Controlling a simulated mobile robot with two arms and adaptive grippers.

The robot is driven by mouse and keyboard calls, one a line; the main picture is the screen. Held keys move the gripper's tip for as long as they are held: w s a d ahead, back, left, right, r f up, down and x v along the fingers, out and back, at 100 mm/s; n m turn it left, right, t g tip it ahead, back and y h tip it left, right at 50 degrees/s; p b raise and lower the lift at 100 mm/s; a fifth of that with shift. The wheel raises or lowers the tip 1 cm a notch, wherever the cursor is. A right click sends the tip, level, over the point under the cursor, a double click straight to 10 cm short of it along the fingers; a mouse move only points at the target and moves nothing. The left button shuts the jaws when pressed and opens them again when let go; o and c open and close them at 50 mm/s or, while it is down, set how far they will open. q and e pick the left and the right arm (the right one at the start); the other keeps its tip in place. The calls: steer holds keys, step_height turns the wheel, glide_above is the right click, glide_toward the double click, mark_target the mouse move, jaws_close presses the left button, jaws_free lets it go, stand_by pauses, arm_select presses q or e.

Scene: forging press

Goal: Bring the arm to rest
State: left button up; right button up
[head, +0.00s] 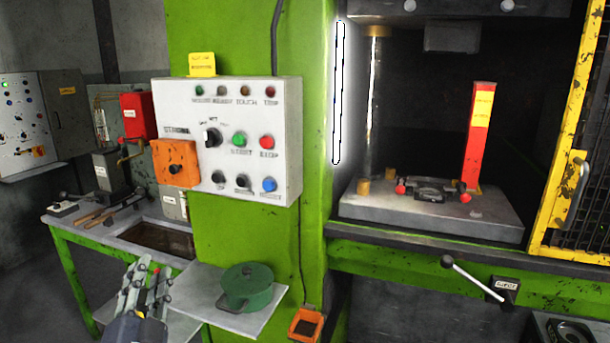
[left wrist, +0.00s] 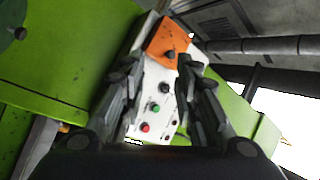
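My left gripper (head: 151,270) is at the bottom left of the head view, pointing up, in front of the work table and left of the small grey shelf. Its two dark fingers also show in the left wrist view (left wrist: 156,66), spread apart with nothing between their tips. Behind them in that view is the white control box (left wrist: 150,100) with its orange switch plate (left wrist: 168,42). In the head view, the control box (head: 285,140) hangs on the green press column, above and right of the gripper. My right gripper is not in view.
A green round part (head: 247,283) lies on the grey shelf (head: 195,290) just right of the gripper. The work table (head: 75,222) holds tools and a tank. The press bed (head: 400,213), a red post (head: 480,150), a lever (head: 470,277) and a yellow guard (head: 555,140) are right.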

arm_select(q)
steer(key=s+f+n+g, duration=0.3)
steer(key=s+f+g, duration=0.25)
steer(key=f, duration=0.65)
steer(key=s+f+n+g, duration=0.2)
steer(key=s+f+g, duration=0.4)
steer(key=f, duration=0.5)
steer(key=s+d+f+n+g+h, duration=0.1)
steer(key=s+d+f+g+h, duration=0.25)
steer(key=s, duration=0.55)
steer(key=s+d+f+g+h, duration=0.1)
steer(key=s+d+f+g, duration=0.1)
steer(key=s+d+f, duration=0.35)
steer(key=s+a+f+g, duration=0.1)
steer(key=s+f, duration=0.1)
steer(key=f, duration=1.2)
steer(key=s+f, duration=0.3)
steer(key=f, duration=1.1)
steer(key=s+a+f+g, duration=0.1)
steer(key=s+a+f, duration=0.2)
steer(key=s+f, duration=1.1)
steer(key=shift+s+a+f+g, duration=0.2)
steer(key=shift+s+f+g, duration=0.15)
steer(key=shift+s, duration=0.65)
